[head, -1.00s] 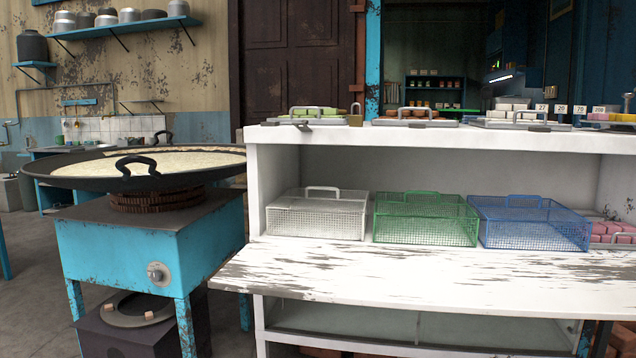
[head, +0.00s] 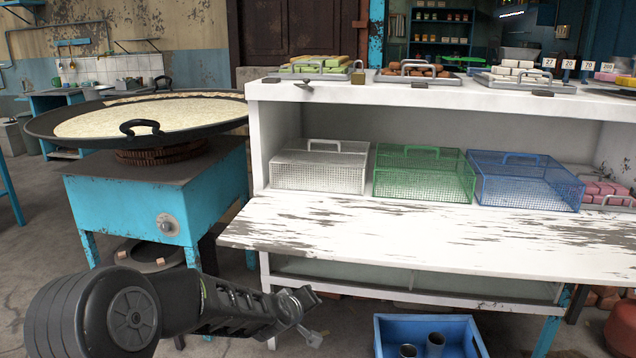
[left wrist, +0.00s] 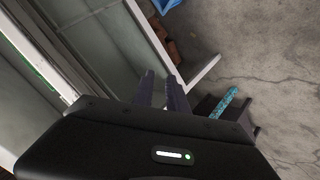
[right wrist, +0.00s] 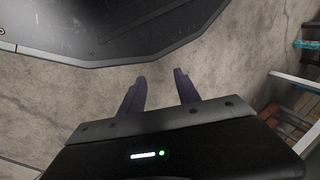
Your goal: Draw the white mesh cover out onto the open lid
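The white mesh cover (head: 320,168) has a wire handle on top. It stands in the left part of the white counter's open compartment, beside the green mesh cover (head: 424,176). The open lid (head: 400,232), a board with worn white paint, lies flat in front of the covers and is bare. My left gripper (head: 312,316) is below the lid's front edge, empty and apart from the cover. Its fingers show a gap in the left wrist view (left wrist: 162,88). My right gripper (right wrist: 160,85) is open and empty over bare floor; it is outside the head view.
A blue mesh cover (head: 524,182) stands right of the green one. Trays of sweets, including a brown one (head: 416,76), line the upper shelf. A large pan (head: 150,118) on a blue stove stands left. A blue crate (head: 460,330) with metal cups is below the lid.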

